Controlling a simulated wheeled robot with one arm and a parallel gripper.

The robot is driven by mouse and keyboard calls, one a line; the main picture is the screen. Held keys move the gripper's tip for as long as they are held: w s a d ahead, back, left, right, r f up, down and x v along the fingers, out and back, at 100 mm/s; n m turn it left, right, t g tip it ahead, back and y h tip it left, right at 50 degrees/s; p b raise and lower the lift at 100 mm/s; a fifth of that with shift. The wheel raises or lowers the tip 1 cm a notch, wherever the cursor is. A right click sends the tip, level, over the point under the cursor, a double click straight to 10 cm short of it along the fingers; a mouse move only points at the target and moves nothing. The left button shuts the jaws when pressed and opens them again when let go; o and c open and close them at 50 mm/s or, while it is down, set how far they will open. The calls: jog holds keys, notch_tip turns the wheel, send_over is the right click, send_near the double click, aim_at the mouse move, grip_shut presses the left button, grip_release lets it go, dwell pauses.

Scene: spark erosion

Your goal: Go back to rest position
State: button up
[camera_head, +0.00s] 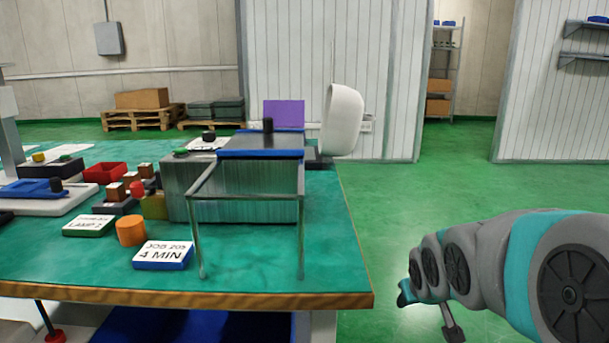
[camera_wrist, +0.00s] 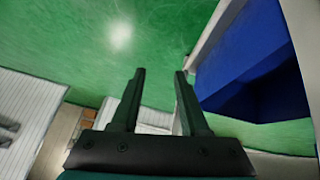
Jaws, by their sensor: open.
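My gripper (camera_wrist: 160,75) shows in the wrist view with its two dark fingers apart and nothing between them. Beyond the fingers is green floor. In the head view my arm is at the lower right, off the right end of the workbench (camera_head: 300,297) and over the floor. The fingers cannot be made out clearly there. My gripper touches nothing that I can see.
On the bench stand a metal tank with a wire frame (camera_head: 245,196), a 4 MIN block (camera_head: 163,255), an orange cylinder (camera_head: 131,231) and a red tray (camera_head: 105,172). A blue bin (camera_wrist: 245,65) is right of the fingers. The floor (camera_head: 400,190) right of the bench is clear.

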jog(key=s+a+f+g, duration=0.2)
jog(key=s+g, duration=0.1)
jog(key=s, duration=0.6)
jog(key=s+a+f+g+y, duration=0.1)
jog(key=s+a+f+g, duration=0.1)
jog(key=s, duration=0.8)
jog(key=s+a+f+m+g, duration=0.1)
jog(key=s+a+f+g, duration=0.1)
jog(key=s, duration=0.8)
jog(key=shift+s+a+f+g, duration=0.2)
jog(key=shift+s+g, duration=0.05)
jog(key=shift+g, duration=0.65)
jog(key=shift+w, duration=0.15)
